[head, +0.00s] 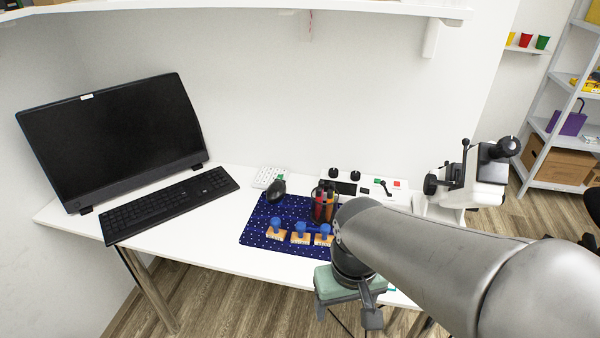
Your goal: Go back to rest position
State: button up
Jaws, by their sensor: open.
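My gripper (348,305) is at the lower middle of the head view, at the end of my silver arm. It points down at the front edge of the white table (190,222). Its fingers stand apart.
A dark blue dotted mat (254,236) holds wooden blocks with blue knobs (299,233) and a holder with red and dark items (323,204). A monitor (115,140), keyboard (170,205), control box (362,187) and microscope-like device (475,180) stand around it. Shelves (548,129) are at right.

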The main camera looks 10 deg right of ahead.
jog(key=r, duration=0.1)
jog(key=r+p, duration=0.2)
jog(key=shift+a+r, duration=0.25)
jog(key=shift+r, duration=0.15)
dwell(0.5)
